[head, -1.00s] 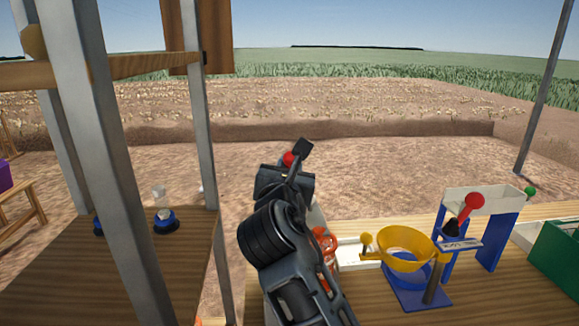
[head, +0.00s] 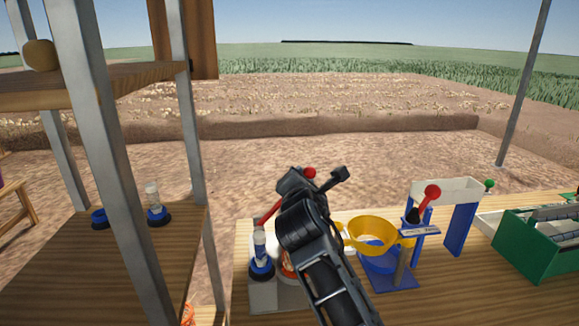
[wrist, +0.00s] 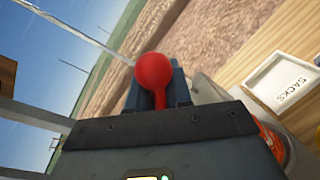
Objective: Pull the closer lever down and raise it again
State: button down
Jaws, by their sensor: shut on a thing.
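The lever's round red knob (head: 309,172) shows at my gripper (head: 312,178). In the wrist view the red knob (wrist: 153,71) sits between the fingers of my gripper (wrist: 155,90), which is shut on it. My wrist and forearm hide part of the lever and the closer's right side.
The wrist view shows a white tray marked SACKS (wrist: 290,85). A metal-post shelf (head: 90,150) stands left.

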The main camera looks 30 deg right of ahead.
jog(key=shift+s+d+f+m+y, duration=0.15)
jog(key=shift+s+d+f+m, duration=0.1)
jog(key=shift+d+f+m, duration=0.5)
jog(key=shift+s+d+f+m+y, duration=0.15)
jog(key=shift+s+d+f+m, duration=0.05)
jog(key=shift+d+f+m, duration=0.55)
jog(key=shift+d, duration=0.1)
jog(key=c, duration=1)
grip_release()
jog(key=shift+c, duration=0.2)
jog(key=v, duration=0.8)
jog(key=shift+c, duration=0.3)
